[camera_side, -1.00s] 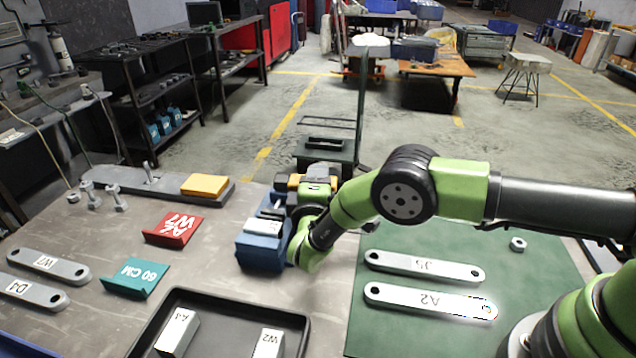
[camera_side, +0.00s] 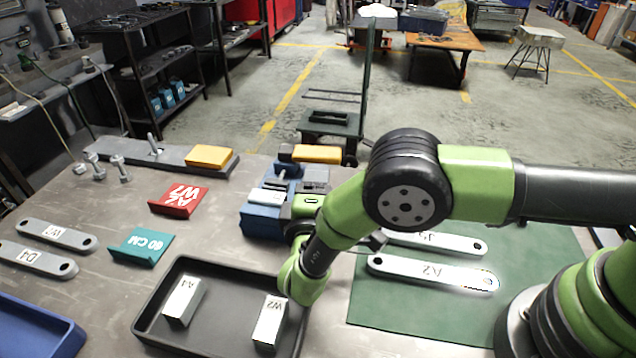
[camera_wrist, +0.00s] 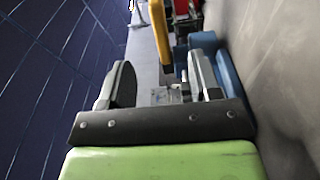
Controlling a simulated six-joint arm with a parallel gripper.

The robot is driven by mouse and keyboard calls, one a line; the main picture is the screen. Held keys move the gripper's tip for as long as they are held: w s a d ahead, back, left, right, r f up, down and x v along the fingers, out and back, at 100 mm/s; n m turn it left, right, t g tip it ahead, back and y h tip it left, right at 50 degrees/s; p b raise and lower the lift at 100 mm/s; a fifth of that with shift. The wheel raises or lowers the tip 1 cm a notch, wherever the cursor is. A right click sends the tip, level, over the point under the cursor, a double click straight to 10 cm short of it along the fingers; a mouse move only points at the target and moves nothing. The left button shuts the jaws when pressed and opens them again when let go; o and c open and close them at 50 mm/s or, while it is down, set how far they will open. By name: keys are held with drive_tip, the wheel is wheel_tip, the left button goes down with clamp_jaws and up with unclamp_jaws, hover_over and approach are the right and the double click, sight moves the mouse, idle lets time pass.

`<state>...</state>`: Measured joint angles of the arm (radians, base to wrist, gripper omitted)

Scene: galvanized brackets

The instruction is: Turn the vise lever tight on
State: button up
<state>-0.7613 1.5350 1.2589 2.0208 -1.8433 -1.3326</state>
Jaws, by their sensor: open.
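The blue vise (camera_side: 262,222) stands on the grey table at the left edge of the green mat; grey metal parts show on its top. A yellow bar with dark ends (camera_side: 316,153) lies just behind it; I cannot tell whether this is the vise lever. My gripper (camera_side: 308,183) is low at the vise's right side, partly hidden by my own arm. In the wrist view my gripper (camera_wrist: 158,68) is open, its two fingers apart. The yellow bar (camera_wrist: 160,32) shows beyond the gap and the blue vise (camera_wrist: 230,80) beside the right finger. Contact cannot be told.
A black tray (camera_side: 222,345) with two labelled blocks is in front of the vise. Red (camera_side: 178,200) and teal (camera_side: 141,246) brackets lie left. Flat link bars lie on the green mat (camera_side: 400,325). A yellow block (camera_side: 209,156) sits on a grey plate behind.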

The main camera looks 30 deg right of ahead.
drive_tip(key=shift+o, duration=0.8)
drive_tip(key=shift+r, duration=0.35)
wheel_tip(320, 180, up, 16)
drive_tip(key=w+f+g+y, duration=0.1)
drive_tip(key=w+g+y, duration=0.2)
drive_tip(key=w+y, duration=0.95)
drive_tip(key=g+y, duration=0.2)
drive_tip(key=g, duration=0.6)
hover_over(324, 151)
drive_tip(key=s+d, duration=0.3)
wheel_tip(324, 151, down, 4)
drive_tip(key=x, duration=1)
drive_tip(key=shift+d+f, duration=0.15)
drive_tip(key=shift+f, duration=0.15)
drive_tip(key=shift+c, duration=0.2)
